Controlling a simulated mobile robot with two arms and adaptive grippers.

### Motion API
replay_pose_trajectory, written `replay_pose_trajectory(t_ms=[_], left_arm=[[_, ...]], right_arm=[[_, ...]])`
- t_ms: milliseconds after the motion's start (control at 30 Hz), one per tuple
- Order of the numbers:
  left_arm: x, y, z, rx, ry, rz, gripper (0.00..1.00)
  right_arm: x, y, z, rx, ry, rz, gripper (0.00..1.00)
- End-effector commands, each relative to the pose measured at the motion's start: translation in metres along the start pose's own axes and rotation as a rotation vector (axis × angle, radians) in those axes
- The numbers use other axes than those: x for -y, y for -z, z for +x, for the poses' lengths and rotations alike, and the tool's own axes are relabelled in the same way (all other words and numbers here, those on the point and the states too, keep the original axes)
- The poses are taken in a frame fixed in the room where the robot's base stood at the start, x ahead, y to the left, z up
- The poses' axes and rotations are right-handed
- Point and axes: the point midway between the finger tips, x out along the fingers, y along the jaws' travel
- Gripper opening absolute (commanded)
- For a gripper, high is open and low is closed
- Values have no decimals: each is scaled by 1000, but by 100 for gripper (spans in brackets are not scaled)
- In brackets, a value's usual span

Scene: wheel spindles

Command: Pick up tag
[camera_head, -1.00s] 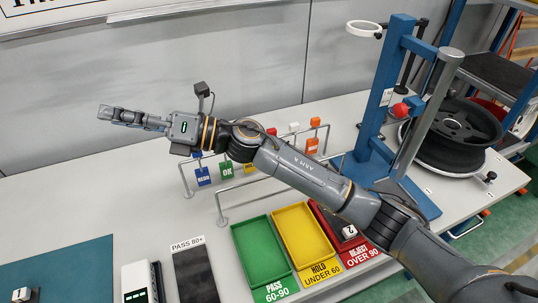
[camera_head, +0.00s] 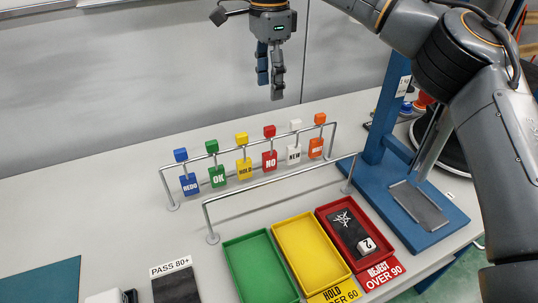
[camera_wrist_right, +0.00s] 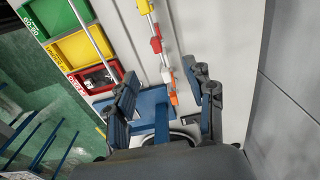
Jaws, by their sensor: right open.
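Several coloured tags hang in a row on a metal rail (camera_head: 172,190): blue REDO (camera_head: 189,184), green OK (camera_head: 217,176), yellow HOLD (camera_head: 244,168), red NO (camera_head: 270,160), white NEW (camera_head: 293,153) and orange (camera_head: 316,147). Each has a coloured block above it. My right gripper (camera_head: 270,88) points down, open and empty, above and behind the rail in the head view. In the right wrist view its spread fingers (camera_wrist_right: 165,85) have no tag between them. Yellow, red and orange tag blocks show beyond them there. My left gripper is not in view.
A second bare rail (camera_head: 275,180) stands in front of the tags. Green (camera_head: 260,270), yellow (camera_head: 310,252) and red (camera_head: 352,238) trays lie nearer; the red one holds a dark piece and a block marked 2. A blue stand (camera_head: 405,210) rises at right.

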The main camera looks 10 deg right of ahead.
Motion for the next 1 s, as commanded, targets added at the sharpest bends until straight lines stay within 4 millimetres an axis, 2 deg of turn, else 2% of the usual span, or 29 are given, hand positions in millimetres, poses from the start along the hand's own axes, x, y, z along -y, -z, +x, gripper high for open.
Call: replay_pose_trajectory(t_ms=[100, 300, 533, 800, 1000], left_arm=[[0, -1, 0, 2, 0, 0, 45], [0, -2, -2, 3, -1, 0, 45], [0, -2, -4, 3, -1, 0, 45], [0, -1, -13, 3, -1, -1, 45], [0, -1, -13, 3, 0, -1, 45]], right_arm=[[-1, 0, 27, 1, -4, -2, 54], [-1, -1, 59, 4, -2, -2, 54], [-2, -1, 74, 4, -2, -1, 54], [-6, -2, 112, 5, -2, 0, 54], [-6, -3, 120, 6, 1, 0, 54]])
